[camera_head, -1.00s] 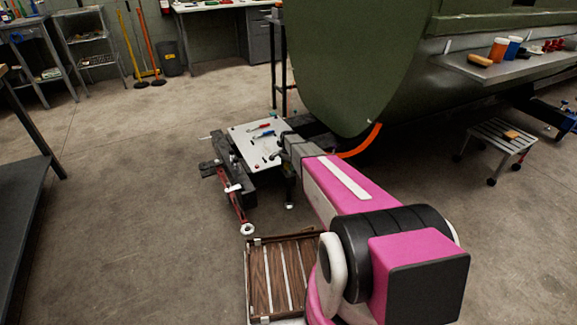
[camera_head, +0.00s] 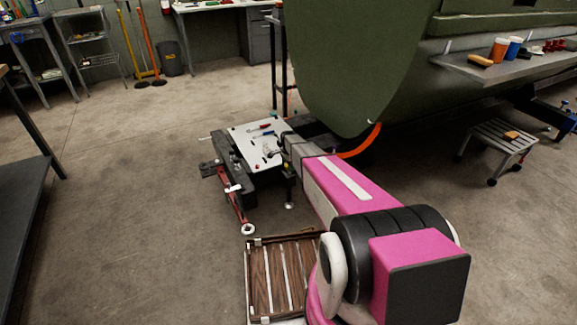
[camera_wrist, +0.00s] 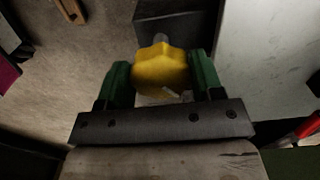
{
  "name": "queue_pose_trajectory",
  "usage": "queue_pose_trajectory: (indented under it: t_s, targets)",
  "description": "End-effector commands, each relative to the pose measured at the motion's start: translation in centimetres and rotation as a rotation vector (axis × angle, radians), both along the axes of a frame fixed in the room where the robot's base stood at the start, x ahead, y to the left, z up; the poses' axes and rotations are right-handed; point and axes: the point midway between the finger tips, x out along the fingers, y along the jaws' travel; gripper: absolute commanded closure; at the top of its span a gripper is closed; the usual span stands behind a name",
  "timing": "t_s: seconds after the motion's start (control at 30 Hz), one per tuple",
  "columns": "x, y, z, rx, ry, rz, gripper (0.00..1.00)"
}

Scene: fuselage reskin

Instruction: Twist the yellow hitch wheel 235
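The yellow hitch wheel (camera_wrist: 160,70) is a lobed knob in the upper middle of the wrist view. My gripper (camera_wrist: 160,80) has its two green fingers on either side of it, with no clear gap between fingers and wheel, so it looks shut on the wheel. A dark block and a grey shaft show behind the wheel. In the head view my pink arm reaches to the tow cart (camera_head: 237,175) beside the green fuselage; the wheel and my fingertips are hidden there.
A white panel (camera_head: 246,138) with hand tools lies on the cart. An orange hose (camera_head: 362,146) curves under the fuselage.

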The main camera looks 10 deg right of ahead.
Motion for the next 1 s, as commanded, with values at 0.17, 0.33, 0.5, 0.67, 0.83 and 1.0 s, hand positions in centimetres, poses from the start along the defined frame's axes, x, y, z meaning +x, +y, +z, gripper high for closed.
queue_pose_trajectory:
  t_s: [0.17, 0.33, 0.5, 0.67, 0.83, 1.0]
  targets:
    - [0.0, 0.0, 0.1, 0.0, -0.001, 0.001, 0.14]
    - [0.0, 0.0, 0.0, 0.0, -0.001, 0.001, 0.14]
    - [0.0, 0.0, 1.1, -0.001, -0.001, 0.001, 0.14]
    - [-0.1, 0.0, 3.7, 0.0, -0.002, 0.001, 0.14]
    - [-0.1, 0.0, 7.0, 0.0, -0.002, 0.001, 0.14]
    - [-0.1, 0.0, 9.4, -0.001, -0.001, 0.001, 0.14]
